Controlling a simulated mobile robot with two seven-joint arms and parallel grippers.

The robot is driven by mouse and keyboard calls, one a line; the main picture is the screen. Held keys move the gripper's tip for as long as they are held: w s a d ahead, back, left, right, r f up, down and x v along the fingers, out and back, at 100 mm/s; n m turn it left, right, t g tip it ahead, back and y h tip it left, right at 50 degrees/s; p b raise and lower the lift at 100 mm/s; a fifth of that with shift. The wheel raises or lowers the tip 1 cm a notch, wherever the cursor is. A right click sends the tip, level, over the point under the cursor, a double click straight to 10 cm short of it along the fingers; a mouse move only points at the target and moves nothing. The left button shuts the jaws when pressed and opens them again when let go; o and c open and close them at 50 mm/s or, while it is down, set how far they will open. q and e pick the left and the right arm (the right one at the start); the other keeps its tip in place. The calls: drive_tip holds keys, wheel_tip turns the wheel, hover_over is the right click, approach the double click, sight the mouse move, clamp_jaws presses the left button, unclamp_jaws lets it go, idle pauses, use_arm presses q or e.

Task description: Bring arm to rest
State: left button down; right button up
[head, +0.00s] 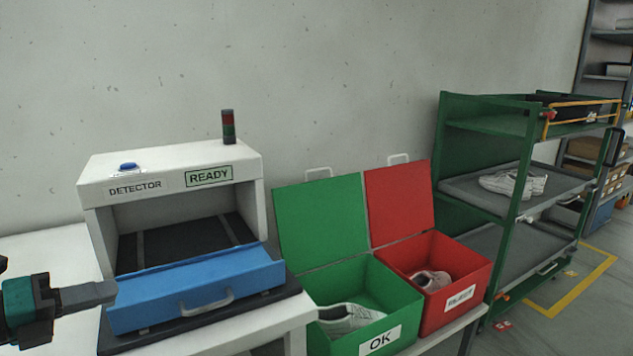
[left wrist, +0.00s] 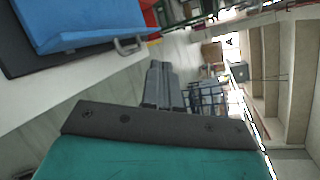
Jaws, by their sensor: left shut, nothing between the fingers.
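My left gripper (head: 90,295) comes in at the lower left of the head view, in front of the detector's left side. Its fingers are shut and hold nothing. In the left wrist view the closed fingers (left wrist: 160,85) point out over the floor, beside the table edge. My right gripper is in neither view.
The white detector (head: 88,185) reads READY, its blue flap (head: 190,290) lowered. A green OK box (head: 405,310) and a red box (head: 475,275), lids open, each hold footwear. A green rack (head: 525,165) with a white shoe (head: 512,184) stands right.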

use_arm(q)
drive_tip(key=s+d+f+n+t+y, duration=0.1)
drive_tip(key=s+f+n+t+y, duration=0.15)
drive_tip(key=f+n, duration=0.7)
drive_tip(key=s+d+f+n+t+y, duration=0.2)
drive_tip(key=s+f+n+y, duration=0.15)
drive_tip(key=f+n, duration=0.55)
drive_tip(key=s+d+f+n+g+y, duration=0.2)
drive_tip(key=s+d+f+n+g, duration=0.3)
drive_tip(key=s+d+f+n, duration=0.4)
wheel_tip(320, 180, down, 3)
drive_tip(key=d+n, duration=0.2)
drive_tip(key=n, duration=0.1)
drive_tip(key=shift+p, duration=0.3)
drive_tip(key=shift+r, duration=0.1)
